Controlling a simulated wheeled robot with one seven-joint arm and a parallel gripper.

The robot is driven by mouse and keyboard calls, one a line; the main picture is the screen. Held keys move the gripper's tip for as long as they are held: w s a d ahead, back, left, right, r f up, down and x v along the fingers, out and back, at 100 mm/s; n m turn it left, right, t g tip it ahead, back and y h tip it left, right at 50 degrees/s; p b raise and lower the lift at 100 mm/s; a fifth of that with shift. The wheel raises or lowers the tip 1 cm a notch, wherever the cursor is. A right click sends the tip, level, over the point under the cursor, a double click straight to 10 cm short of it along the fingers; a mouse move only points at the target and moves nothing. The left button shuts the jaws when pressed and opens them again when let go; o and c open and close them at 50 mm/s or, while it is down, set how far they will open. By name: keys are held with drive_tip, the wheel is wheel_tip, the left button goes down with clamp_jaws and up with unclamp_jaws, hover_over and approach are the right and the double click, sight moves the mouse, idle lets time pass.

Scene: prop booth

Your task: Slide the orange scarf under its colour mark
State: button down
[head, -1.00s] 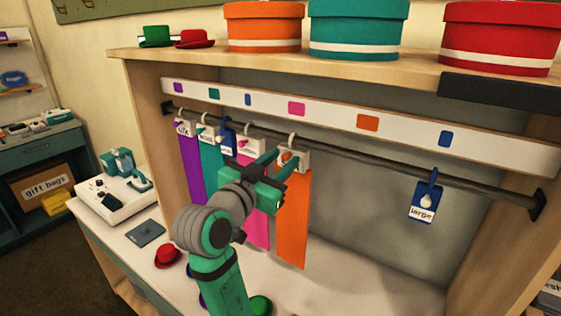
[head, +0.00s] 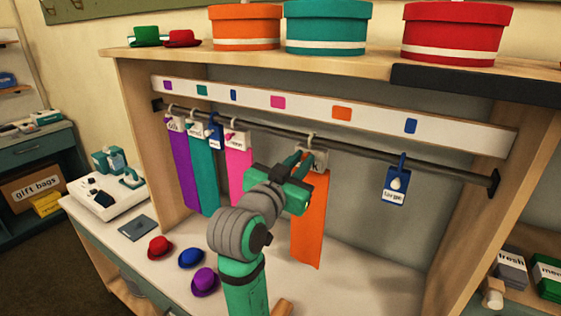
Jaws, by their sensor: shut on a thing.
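The orange scarf (head: 310,225) hangs from a hook on the dark rail (head: 350,146), with a pale clip at its top. My gripper (head: 308,165) is shut at that clip, just below the rail, and partly covers it. The orange colour mark (head: 341,113) is on the white strip (head: 375,119) above the rail. The scarf's hook is to the left of this mark in the picture, between the pink mark (head: 278,102) and the orange one.
Purple (head: 182,170), teal (head: 202,175) and pink (head: 238,170) scarves hang to the left, with a blue tag (head: 215,137) among them. Another blue tag (head: 396,186) hangs to the right, with free rail before it. Small hats (head: 191,258) lie on the counter.

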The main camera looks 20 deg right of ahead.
drive_tip(key=s+d, duration=0.4)
drive_tip(key=s, duration=0.1)
drive_tip(key=shift+s, duration=0.15)
drive_tip(key=c, duration=1.7)
unclamp_jaws()
drive_tip(key=shift+s, duration=0.1)
drive_tip(key=v, duration=1)
drive_tip(key=shift+s+a, duration=0.25)
drive_tip(key=shift+s, duration=0.05)
